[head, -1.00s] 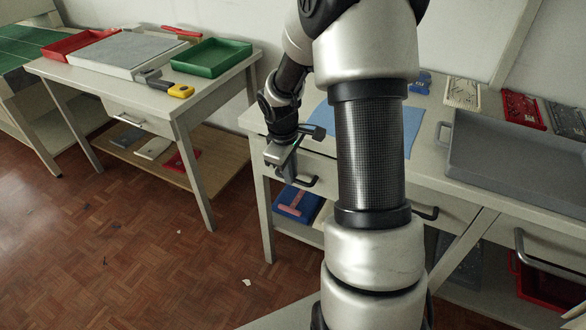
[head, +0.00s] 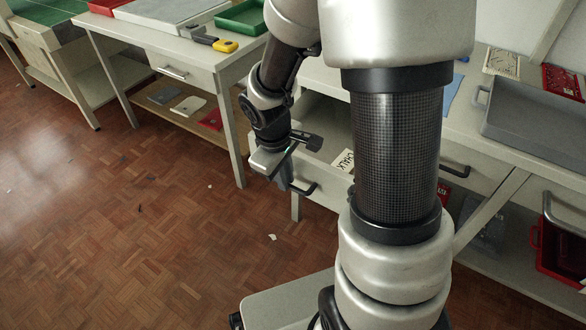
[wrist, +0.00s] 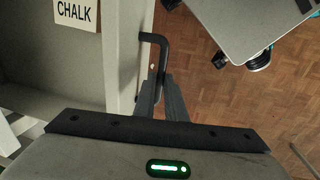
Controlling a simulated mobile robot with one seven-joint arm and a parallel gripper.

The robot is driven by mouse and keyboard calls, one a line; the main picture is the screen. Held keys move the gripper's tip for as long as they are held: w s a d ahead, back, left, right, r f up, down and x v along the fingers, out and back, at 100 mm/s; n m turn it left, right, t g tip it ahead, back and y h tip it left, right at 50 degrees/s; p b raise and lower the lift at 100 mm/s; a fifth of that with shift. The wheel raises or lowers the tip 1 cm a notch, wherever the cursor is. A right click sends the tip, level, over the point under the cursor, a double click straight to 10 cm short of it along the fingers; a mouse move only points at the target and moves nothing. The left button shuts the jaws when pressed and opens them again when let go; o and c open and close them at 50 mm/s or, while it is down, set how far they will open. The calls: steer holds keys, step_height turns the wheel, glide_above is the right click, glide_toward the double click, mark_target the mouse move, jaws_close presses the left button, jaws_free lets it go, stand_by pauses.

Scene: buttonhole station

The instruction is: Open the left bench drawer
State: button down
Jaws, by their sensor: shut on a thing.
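The left bench drawer (head: 325,193) stands pulled out from the bench, its inside showing. A white card reading CHALK (head: 343,160) is in it, partly behind my arm; the card (wrist: 77,14) also shows at the upper left of the wrist view. The drawer's dark bar handle (head: 304,190) is on its front. My gripper (head: 286,184) is at this handle. In the wrist view, my gripper's fingers (wrist: 163,98) are closed on the lower part of the handle (wrist: 155,39), beside the pale drawer front (wrist: 124,50).
A grey tray (head: 530,125) lies on the bench top at right. Another table (head: 150,45) with a shut drawer stands at the left. The parquet floor (head: 130,220) between is clear apart from small scraps.

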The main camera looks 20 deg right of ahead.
steer(key=shift+s+a, duration=0.6)
steer(key=shift+a, duration=0.1)
steer(key=c, duration=2.1)
jaws_free()
steer(key=shift+r, duration=0.15)
steer(key=r+p, duration=0.2)
steer(key=r, duration=0.3)
steer(key=s+a+r+p, duration=0.1)
steer(key=r+p, duration=0.1)
steer(key=r, duration=0.4)
steer(key=s+a+r+p, duration=0.1)
steer(key=r+p, duration=0.1)
steer(key=r, duration=0.4)
steer(key=shift+a, duration=0.25)
